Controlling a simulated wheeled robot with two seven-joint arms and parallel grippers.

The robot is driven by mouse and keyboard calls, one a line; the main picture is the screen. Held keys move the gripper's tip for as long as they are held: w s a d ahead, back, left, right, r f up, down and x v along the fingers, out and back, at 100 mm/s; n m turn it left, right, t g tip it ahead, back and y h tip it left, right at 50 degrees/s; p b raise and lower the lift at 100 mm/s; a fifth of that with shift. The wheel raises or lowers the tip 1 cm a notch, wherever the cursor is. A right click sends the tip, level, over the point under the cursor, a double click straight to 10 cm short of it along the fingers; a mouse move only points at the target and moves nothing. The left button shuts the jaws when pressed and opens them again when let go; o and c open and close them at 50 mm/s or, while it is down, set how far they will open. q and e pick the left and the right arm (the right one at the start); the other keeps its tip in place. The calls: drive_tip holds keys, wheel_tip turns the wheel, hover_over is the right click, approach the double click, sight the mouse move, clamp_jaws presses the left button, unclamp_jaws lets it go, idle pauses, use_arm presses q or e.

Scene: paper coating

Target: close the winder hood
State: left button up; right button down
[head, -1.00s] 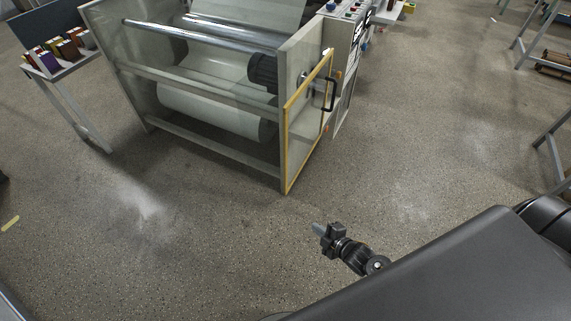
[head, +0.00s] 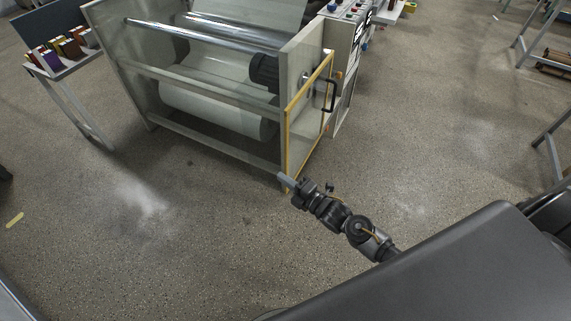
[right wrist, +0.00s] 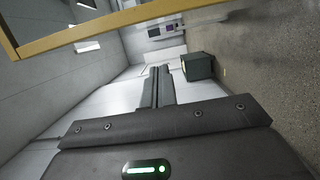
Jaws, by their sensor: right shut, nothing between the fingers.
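The winder hood (head: 287,138) is a clear panel in a yellow frame with a black handle (head: 331,96), standing upright at the right end of the winder (head: 210,86). My right gripper (head: 284,180) is shut and empty, by the hood's lower front corner. I cannot tell whether it touches. In the right wrist view, my closed fingers (right wrist: 158,84) point away from the camera, and the hood's yellow frame (right wrist: 120,24) crosses the upper left. My left gripper is not in view.
A control cabinet (head: 345,62) with buttons stands behind the hood. A small table (head: 66,68) with coloured boxes is at the left. Metal stands (head: 541,33) are at the far right. The speckled floor (head: 440,140) right of the hood is clear.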

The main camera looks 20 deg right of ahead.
sight(286, 167)
drive_tip(key=w, duration=0.1)
drive_tip(key=w+d+p, duration=0.1)
drive_tip(key=w, duration=0.1)
drive_tip(key=w+d, duration=0.1)
drive_tip(key=shift+w, duration=0.35)
drive_tip(key=shift+d, duration=0.1)
